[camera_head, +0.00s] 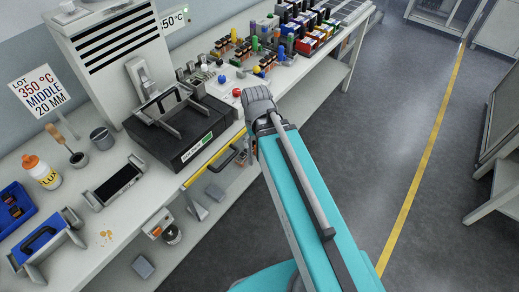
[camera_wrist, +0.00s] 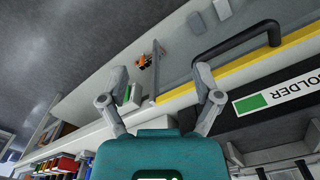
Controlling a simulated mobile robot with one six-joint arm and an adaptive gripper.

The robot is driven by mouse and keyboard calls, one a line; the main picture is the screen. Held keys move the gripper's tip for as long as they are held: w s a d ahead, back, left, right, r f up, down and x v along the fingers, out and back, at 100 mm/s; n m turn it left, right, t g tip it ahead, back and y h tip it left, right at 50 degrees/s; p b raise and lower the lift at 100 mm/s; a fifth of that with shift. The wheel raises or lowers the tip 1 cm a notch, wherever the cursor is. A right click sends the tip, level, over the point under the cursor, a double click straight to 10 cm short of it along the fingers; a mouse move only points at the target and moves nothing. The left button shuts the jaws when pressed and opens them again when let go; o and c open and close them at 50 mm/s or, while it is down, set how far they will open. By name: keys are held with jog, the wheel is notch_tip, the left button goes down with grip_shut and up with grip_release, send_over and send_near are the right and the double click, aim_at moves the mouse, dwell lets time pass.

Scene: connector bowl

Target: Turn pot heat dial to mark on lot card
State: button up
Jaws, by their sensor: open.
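The black solder pot (camera_head: 185,132) sits on the bench, with a green-and-white label on its front. The same label, reading SOLDER (camera_wrist: 280,93), shows at the right of the wrist view. I cannot make out the heat dial or its marks in either view.
A yellow strip (camera_head: 214,157) and a black handle (camera_head: 222,158) run along the bench front below the pot. A flux bottle (camera_head: 42,172), a black tray (camera_head: 112,180) and a blue bin (camera_head: 12,208) lie left. Several coloured connectors stand farther back. The floor (camera_head: 405,150) at right is clear.

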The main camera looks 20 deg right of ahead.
jog(key=shift+s+d+f+m, duration=0.1)
jog(key=shift+s+f+m, duration=0.05)
jog(key=shift+s, duration=0.35)
jog(key=shift+s+f+m, duration=0.15)
jog(key=shift+s, duration=0.35)
